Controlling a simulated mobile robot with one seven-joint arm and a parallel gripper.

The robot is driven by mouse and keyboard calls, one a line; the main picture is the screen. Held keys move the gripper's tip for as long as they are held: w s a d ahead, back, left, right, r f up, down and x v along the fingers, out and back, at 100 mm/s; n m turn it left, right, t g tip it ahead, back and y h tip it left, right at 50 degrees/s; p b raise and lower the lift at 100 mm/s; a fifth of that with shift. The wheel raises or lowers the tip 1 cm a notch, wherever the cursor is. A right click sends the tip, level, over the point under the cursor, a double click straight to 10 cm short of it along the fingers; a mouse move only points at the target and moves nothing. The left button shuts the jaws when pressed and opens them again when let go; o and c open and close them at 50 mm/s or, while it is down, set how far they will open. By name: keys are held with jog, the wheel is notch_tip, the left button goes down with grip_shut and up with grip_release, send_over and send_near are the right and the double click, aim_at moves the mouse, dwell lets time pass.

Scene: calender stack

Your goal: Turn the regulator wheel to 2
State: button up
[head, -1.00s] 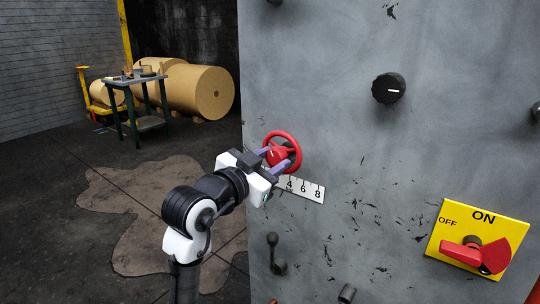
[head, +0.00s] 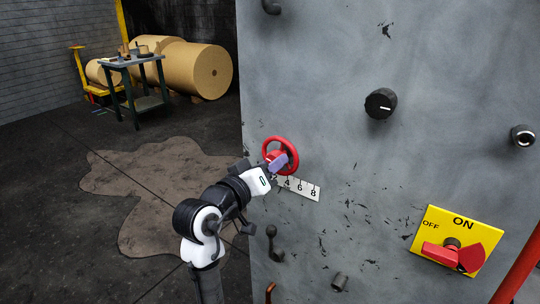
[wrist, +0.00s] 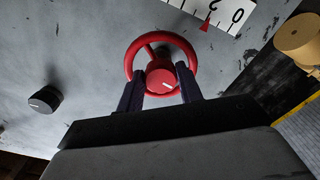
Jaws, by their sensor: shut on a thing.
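The red regulator wheel (head: 280,155) stands on the grey panel, with a white scale (head: 301,188) showing 4, 6 and 8 to its lower right. In the wrist view, the wheel (wrist: 187,48) shows its rim, a spoke and a red hub with a white mark. My gripper (wrist: 161,84) is shut on the wheel, with a dark finger on either side of the hub. The scale's other end shows 0 (wrist: 238,15) and, beside it, what looks like a 2. A small red pointer (wrist: 205,26) lies close to that 2. In the head view my gripper (head: 275,163) covers part of the wheel.
A black knob (head: 380,103) is on the panel above right. A red switch on a yellow ON/OFF plate (head: 430,228) is at lower right. A black lever (head: 272,243) sits below the wheel. Open floor, a workbench (head: 136,80) and paper rolls (head: 208,70) lie left.

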jog(key=shift+n+p, duration=0.65)
jog(key=shift+n, duration=0.25)
jog(key=o, duration=1)
jog(key=shift+s, duration=0.1)
jog(key=b+v, duration=0.3)
jog(key=v, duration=1)
jog(key=shift+s+a, duration=0.25)
jog(key=shift+s, duration=0.05)
